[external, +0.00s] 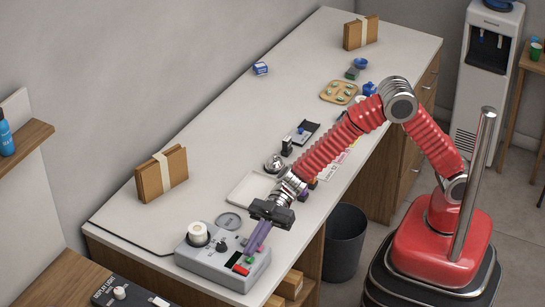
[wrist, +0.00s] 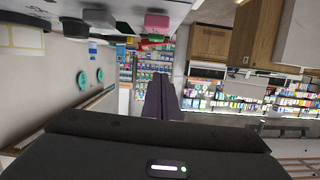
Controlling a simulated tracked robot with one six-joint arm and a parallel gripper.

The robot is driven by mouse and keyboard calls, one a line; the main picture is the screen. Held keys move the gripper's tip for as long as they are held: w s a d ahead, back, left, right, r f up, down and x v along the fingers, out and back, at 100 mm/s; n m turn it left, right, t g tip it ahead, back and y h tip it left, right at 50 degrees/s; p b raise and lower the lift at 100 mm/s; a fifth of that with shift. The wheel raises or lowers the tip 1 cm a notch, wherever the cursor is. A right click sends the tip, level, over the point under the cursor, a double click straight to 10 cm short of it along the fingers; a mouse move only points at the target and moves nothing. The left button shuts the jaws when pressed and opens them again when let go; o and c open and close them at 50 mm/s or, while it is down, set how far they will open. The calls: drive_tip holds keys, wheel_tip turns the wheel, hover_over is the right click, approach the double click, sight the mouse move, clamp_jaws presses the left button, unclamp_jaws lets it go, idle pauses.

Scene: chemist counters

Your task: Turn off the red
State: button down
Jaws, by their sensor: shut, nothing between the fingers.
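A grey control box (external: 205,264) sits at the counter's near end. A red switch (external: 240,269) is on its front right part, beside a small black panel (external: 233,259) and a green button (external: 249,260). My gripper (external: 250,250) is shut and empty, its purple fingers pointing down at the box's right side, close to the green button. I cannot tell whether the tips touch the box. In the wrist view the shut fingers (wrist: 160,95) point away from the camera, and a pink block (wrist: 157,22) shows above them. The red switch cannot be made out clearly there.
A board with a white knob (external: 120,292) is at lower left. A dark bin (external: 344,240) stands beside the counter. The counter's left-middle is clear.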

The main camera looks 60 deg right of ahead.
drive_tip(key=v, duration=0.8)
drive_tip(key=shift+s+d+r, duration=0.15)
drive_tip(key=shift+d, duration=0.15)
